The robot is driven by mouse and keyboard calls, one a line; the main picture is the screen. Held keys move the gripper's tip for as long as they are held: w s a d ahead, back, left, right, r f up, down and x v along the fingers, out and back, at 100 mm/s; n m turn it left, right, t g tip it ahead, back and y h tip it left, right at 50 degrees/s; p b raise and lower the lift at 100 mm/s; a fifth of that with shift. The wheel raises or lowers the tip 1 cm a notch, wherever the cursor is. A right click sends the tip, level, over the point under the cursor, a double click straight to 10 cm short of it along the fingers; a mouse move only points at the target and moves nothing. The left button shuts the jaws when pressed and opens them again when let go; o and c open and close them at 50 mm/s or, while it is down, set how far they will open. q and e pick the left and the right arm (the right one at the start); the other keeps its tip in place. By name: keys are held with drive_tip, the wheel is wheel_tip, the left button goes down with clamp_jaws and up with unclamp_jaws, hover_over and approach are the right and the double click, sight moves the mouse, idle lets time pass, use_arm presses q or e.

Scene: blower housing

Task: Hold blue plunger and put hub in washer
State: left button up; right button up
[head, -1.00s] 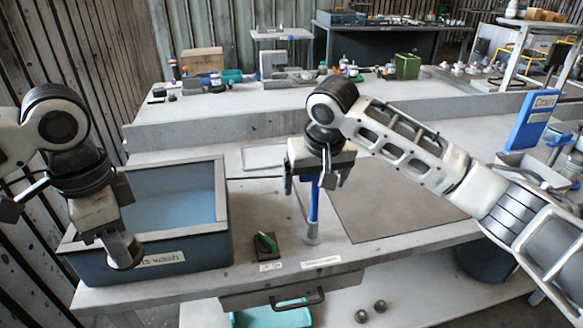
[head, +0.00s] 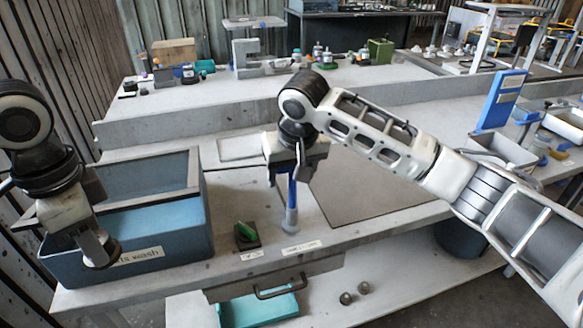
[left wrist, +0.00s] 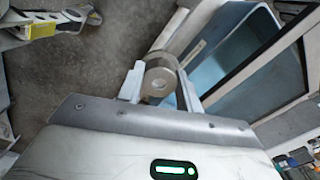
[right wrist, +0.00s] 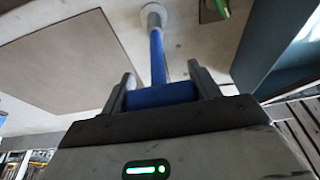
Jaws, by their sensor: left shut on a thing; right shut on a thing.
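My left gripper (head: 98,252) is shut on the hub, a short grey cylinder. In the left wrist view the hub (left wrist: 158,80) sits between the fingers, its round end with a small centre hole facing the camera. The washer (head: 195,228) is a blue-grey open bin with a wash label and blue inside. The hub overlaps its front wall in the head view; the left wrist view has the bin beside the hub. My right gripper (head: 287,176) is shut on the blue plunger (right wrist: 158,95). The plunger (head: 292,190) stands upright, its grey foot at the bench.
A green item on a dark block (head: 247,234) sits between washer and plunger, near labels. A flat grey mat (head: 370,195) lies right of the plunger. A drawer handle (head: 282,288) is under the bench edge. A raised shelf with clutter runs behind.

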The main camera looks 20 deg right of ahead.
sight(117, 190)
drive_tip(key=shift+s+f, duration=0.1)
drive_tip(key=shift+f, duration=2.35)
use_arm(q)
drive_tip(key=shift+w, duration=0.1)
drive_tip(key=w, duration=0.3)
drive_tip(key=w+n, duration=0.1)
drive_tip(key=w, duration=0.2)
drive_tip(key=w+n, duration=0.1)
drive_tip(key=w, duration=0.2)
drive_tip(key=shift+w+d+f, duration=0.15)
drive_tip(key=shift+w+d, duration=0.05)
drive_tip(key=shift+d, duration=0.2)
use_arm(e)
drive_tip(key=shift+r, duration=0.1)
use_arm(q)
drive_tip(key=shift+n, duration=0.9)
drive_tip(key=w, duration=0.1)
drive_tip(key=w+f, duration=0.1)
drive_tip(key=w, duration=0.2)
drive_tip(key=shift+w+a+f, duration=0.2)
drive_tip(key=shift+w+f, duration=0.05)
drive_tip(key=shift+w, duration=0.05)
drive_tip(key=shift+n, duration=0.3)
drive_tip(key=f, duration=0.3)
drive_tip(key=w+f, duration=0.1)
drive_tip(key=f, duration=0.2)
drive_tip(key=shift+w+a+f, duration=0.15)
drive_tip(key=shift+f, duration=2.35)
drive_tip(key=shift+f, duration=0.15)
